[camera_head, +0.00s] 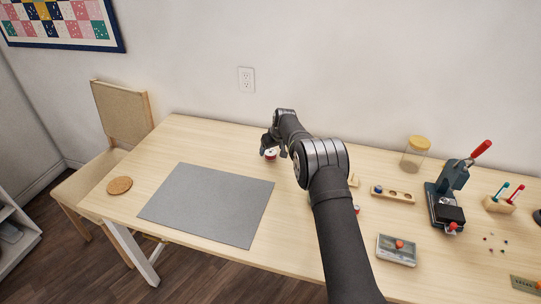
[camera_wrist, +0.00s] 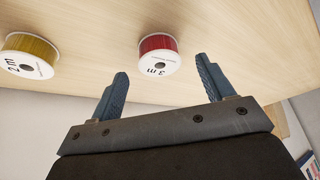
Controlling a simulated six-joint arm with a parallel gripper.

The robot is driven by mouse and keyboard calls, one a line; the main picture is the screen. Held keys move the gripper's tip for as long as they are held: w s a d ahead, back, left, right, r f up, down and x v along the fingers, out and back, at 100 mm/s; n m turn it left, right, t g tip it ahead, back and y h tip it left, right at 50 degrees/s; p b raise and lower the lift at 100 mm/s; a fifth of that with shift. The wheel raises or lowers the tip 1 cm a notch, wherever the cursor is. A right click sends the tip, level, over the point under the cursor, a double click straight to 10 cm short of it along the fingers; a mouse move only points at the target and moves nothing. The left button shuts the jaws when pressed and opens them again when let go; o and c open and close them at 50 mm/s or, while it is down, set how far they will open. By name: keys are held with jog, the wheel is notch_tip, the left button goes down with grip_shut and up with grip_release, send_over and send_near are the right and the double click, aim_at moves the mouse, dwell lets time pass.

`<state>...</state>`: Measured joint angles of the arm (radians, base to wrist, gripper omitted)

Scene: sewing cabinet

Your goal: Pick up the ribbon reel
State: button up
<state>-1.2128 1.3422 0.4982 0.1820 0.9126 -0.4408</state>
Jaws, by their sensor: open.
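A ribbon reel with red ribbon and a white face marked "3 m" (camera_wrist: 158,55) stands on the table; it also shows in the head view (camera_head: 270,154), just below my gripper (camera_head: 273,142). In the wrist view my gripper (camera_wrist: 161,67) is open and empty. The red reel lies just beyond its fingertips, roughly centred between them, with no clear contact. A second reel with yellow ribbon, marked "2 m" (camera_wrist: 28,58), stands to the left in the wrist view. I cannot make out the yellow reel in the head view, where my arm covers part of the table.
A grey mat (camera_head: 208,204) and a cork coaster (camera_head: 119,185) lie left. On the right are a wooden holder (camera_head: 392,195), a glass jar (camera_head: 414,156), a press (camera_head: 448,200) and a tin (camera_head: 397,252). The wall (camera_head: 195,75) rises behind the table.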

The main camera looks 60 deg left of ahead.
jog(key=shift+x, duration=1.25)
jog(key=c, duration=1)
jog(key=shift+r, duration=0.1)
jog(key=shift+c, duration=0.2)
